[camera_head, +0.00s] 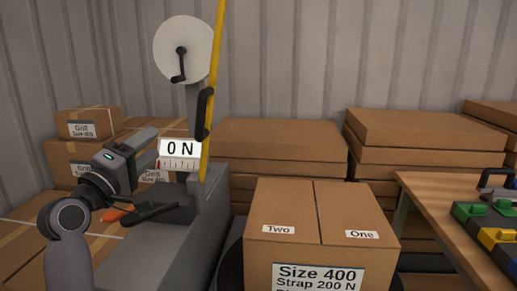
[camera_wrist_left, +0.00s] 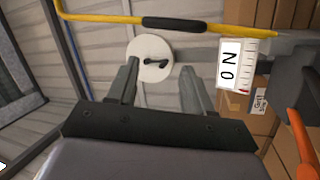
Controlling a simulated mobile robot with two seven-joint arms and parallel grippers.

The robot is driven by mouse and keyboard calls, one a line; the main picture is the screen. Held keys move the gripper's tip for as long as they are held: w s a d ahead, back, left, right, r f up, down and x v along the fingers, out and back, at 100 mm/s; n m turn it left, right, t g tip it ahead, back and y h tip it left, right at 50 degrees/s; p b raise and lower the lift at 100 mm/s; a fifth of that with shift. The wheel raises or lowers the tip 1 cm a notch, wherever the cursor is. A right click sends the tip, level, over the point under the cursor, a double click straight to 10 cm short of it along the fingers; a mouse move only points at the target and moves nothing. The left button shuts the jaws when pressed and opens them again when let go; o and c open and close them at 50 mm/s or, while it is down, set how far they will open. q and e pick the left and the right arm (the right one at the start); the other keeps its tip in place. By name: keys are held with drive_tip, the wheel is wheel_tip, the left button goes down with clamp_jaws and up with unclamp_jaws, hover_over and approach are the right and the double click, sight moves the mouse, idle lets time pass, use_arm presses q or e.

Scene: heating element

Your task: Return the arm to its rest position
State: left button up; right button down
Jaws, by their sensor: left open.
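My left gripper (camera_head: 154,148) is at the left of the head view, just left of the white "0 N" gauge (camera_head: 180,150). Its two fingers are apart with nothing between them; the left wrist view also shows the gripper (camera_wrist_left: 157,85) open and empty. Beyond the fingers there is a white disc (camera_wrist_left: 150,58) with a dark crank, which also shows high in the head view. The gauge (camera_wrist_left: 230,63) is right of the fingers in the wrist view. My right gripper is in neither view.
A grey machine (camera_head: 165,245) carries the gauge, a yellow bar (camera_head: 214,75) with a black grip, and an orange lever (camera_head: 117,213). A "Size 400" carton (camera_head: 285,205) stands in front. Cartons (camera_head: 275,140) line the corrugated wall. A wooden table (camera_head: 440,205) is right.

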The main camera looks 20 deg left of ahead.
use_arm(q)
drive_tip(key=s+d+f+m+g+h, duration=0.15)
drive_tip(key=d+f+m+g, duration=0.35)
drive_tip(key=f, duration=0.6)
drive_tip(key=s+d+f+m+g+h, duration=0.15)
drive_tip(key=d+f+m+g, duration=0.25)
drive_tip(key=d+f, duration=0.5)
drive_tip(key=s+d+f+m+g+y, duration=0.1)
drive_tip(key=s+d+f+m+g, duration=0.25)
drive_tip(key=s+f, duration=0.6)
drive_tip(key=s+d+f+m+g, duration=0.3)
drive_tip(key=s+f+m+g, duration=0.15)
drive_tip(key=s+f, duration=0.5)
drive_tip(key=shift+w+d+f+t+h+p, duration=0.2)
drive_tip(key=shift+w+d+t+p, duration=0.25)
drive_tip(key=shift+w+t+p, duration=0.55)
drive_tip(key=shift+w+d+f+t+h+p, duration=0.1)
drive_tip(key=shift+w+d+t+h+p, duration=0.45)
drive_tip(key=shift+t+p, duration=0.75)
drive_tip(key=shift+w+d+f+t+h+p, duration=0.15)
drive_tip(key=shift+w+d+t+p, duration=0.2)
drive_tip(key=shift+w+t+p, duration=0.8)
drive_tip(key=shift+s, duration=0.1)
